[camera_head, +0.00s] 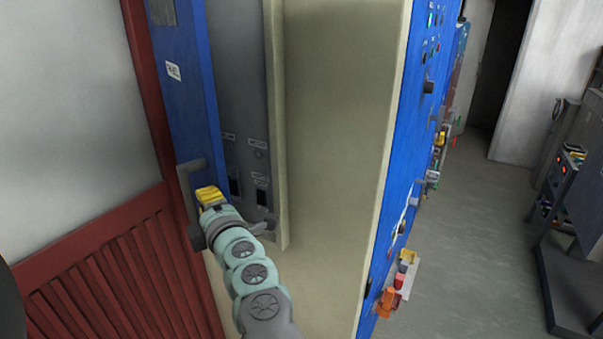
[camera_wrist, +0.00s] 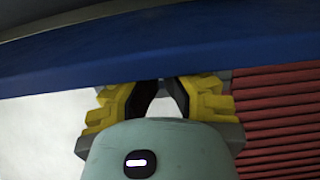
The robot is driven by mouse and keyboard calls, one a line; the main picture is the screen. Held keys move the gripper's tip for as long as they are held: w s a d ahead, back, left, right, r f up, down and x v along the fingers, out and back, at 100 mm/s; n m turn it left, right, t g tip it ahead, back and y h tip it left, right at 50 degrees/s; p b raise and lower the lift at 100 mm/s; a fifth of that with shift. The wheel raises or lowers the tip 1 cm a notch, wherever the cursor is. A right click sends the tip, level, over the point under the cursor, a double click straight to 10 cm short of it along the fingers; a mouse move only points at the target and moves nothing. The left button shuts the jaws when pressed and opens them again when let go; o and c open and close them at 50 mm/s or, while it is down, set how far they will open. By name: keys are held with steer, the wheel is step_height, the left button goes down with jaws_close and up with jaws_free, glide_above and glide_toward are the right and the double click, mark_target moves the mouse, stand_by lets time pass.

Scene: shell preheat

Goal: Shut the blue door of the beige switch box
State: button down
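The beige switch box (camera_head: 335,120) stands in the middle of the head view. Its blue door (camera_head: 178,100) stands open on the left, with a gap to the grey interior. A grey handle (camera_head: 185,192) sits on the door's outer face. My gripper (camera_head: 203,190), with yellow fingers, is at the handle's right side by the door edge. In the wrist view, the blue door (camera_wrist: 250,40) crosses above my gripper (camera_wrist: 161,85). The yellow fingers are spread with a gap between the dark pads. I cannot tell whether the fingertips touch the door or handle.
A red slatted panel (camera_head: 110,265) stands close on the left behind the door. A blue panel (camera_head: 405,140) with buttons and knobs is on the right side of the box. Free floor (camera_head: 470,240) lies further right, before a dark equipment stand (camera_head: 570,190).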

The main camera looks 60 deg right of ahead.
steer(key=shift+s+d+b, duration=0.25)
steer(key=shift+d+b, duration=0.1)
steer(key=shift+d, duration=0.6)
steer(key=shift+s+d+b, duration=0.3)
steer(key=shift+d+b, duration=0.05)
steer(key=shift+d, duration=0.55)
steer(key=shift+s+d+b, duration=0.25)
steer(key=shift+d+b, duration=0.1)
steer(key=shift+d, duration=0.6)
stand_by(5.2)
